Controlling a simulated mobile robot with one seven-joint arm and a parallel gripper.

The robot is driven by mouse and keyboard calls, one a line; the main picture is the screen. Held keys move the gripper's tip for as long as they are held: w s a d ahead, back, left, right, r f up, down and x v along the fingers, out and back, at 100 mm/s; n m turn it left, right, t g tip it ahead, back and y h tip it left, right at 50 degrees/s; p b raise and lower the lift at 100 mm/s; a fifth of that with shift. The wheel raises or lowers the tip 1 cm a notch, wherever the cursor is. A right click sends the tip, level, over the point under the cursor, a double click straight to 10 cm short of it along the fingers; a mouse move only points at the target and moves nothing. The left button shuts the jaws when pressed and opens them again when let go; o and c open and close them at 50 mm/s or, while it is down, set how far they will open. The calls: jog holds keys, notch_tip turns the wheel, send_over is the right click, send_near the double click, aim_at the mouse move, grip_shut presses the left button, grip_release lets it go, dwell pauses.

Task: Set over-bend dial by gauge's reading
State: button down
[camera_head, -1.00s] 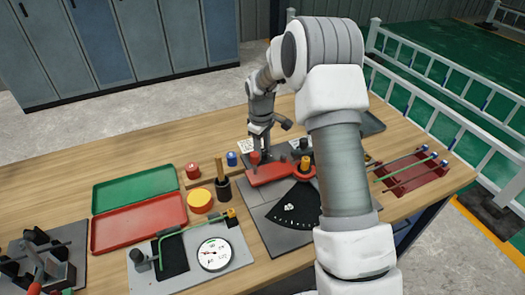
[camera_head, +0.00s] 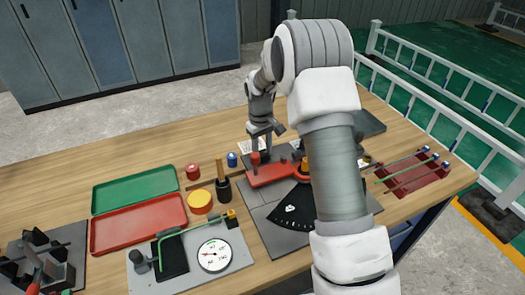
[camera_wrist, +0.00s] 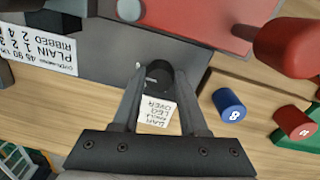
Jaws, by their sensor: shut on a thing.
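In the wrist view, my gripper (camera_wrist: 160,80) is shut on a small black round knob (camera_wrist: 160,72), likely the over-bend dial, at the edge of the grey bender plate (camera_wrist: 85,48). A printed white label (camera_wrist: 158,112) shows between the fingers. In the head view, my gripper (camera_head: 260,150) is at the bender's far side, and the knob is hard to make out. The round white gauge (camera_head: 214,255) lies on a grey plate at the front, beside a bent green bar (camera_head: 182,232). Its reading is too small to tell.
The bender's red arm (camera_head: 272,174) and black angle scale (camera_head: 296,207) are close by. In the wrist view, a red handle (camera_wrist: 288,46), a blue cylinder (camera_wrist: 229,104) and a red cylinder (camera_wrist: 294,123) stand right of my fingers. Green (camera_head: 135,190) and red (camera_head: 112,228) trays lie left.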

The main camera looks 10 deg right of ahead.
jog(key=shift+c, duration=2.2)
grip_release()
notch_tip(320, 180, up, 18)
jog(key=p, duration=0.1)
jog(key=shift+s+a+f, duration=0.15)
jog(key=shift+a+f, duration=0.1)
jog(key=shift+a, duration=0.1)
